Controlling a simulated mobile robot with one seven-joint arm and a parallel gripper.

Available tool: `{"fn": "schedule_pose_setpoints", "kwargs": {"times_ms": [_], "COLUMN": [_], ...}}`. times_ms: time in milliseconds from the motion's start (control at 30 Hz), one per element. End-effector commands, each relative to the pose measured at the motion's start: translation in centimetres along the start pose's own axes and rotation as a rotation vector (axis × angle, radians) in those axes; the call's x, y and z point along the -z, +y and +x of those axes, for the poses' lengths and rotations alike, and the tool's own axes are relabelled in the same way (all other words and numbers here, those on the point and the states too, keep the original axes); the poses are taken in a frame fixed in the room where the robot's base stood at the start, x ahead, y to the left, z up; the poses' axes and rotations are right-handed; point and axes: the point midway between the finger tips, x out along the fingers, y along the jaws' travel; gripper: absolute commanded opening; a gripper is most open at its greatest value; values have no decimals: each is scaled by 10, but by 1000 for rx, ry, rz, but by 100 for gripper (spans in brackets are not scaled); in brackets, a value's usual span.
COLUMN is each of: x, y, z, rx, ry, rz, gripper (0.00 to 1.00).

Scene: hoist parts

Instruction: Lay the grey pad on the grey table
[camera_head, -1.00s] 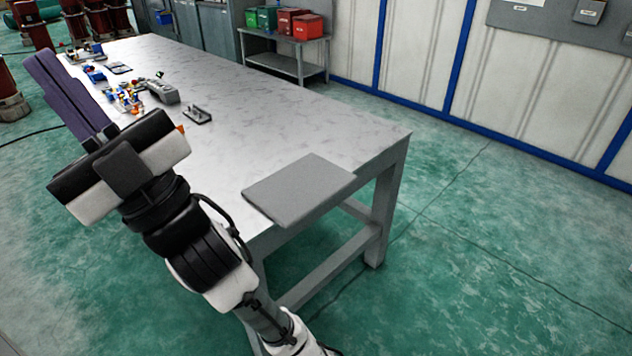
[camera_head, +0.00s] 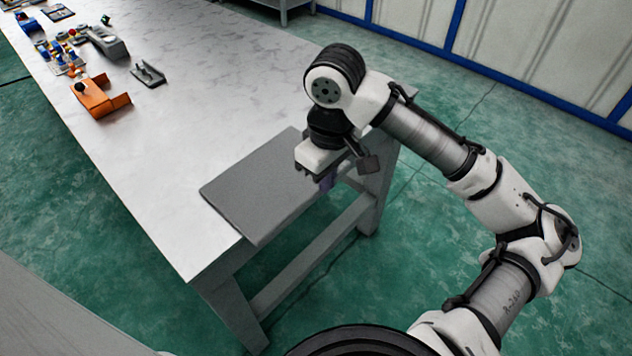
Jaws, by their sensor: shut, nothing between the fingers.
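The grey pad (camera_head: 252,187) lies flat at the near edge of the grey table (camera_head: 180,215), part of it on the top and its near side jutting out past the edge. My gripper (camera_head: 327,185) points down at the pad's right end. My wrist hides the pad's right corner.
An orange bracket (camera_head: 97,97), a dark grey part (camera_head: 148,73) and several small coloured parts (camera_head: 62,52) sit at the table's far left. The table's middle is clear. A low shelf (camera_head: 283,5) stands beyond. Green floor (camera_head: 480,150) is open to the right.

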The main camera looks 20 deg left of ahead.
Motion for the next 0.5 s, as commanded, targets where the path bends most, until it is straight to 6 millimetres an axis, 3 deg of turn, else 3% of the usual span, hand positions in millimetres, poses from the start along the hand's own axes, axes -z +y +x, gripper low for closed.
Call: {"fn": "schedule_pose_setpoints", "kwargs": {"times_ms": [233, 500], "x": [-10, -11], "y": [2, 1], "z": [22, 80], "rx": [7, 9], "ry": [-36, -33], "rz": [9, 8], "gripper": [0, 0]}}
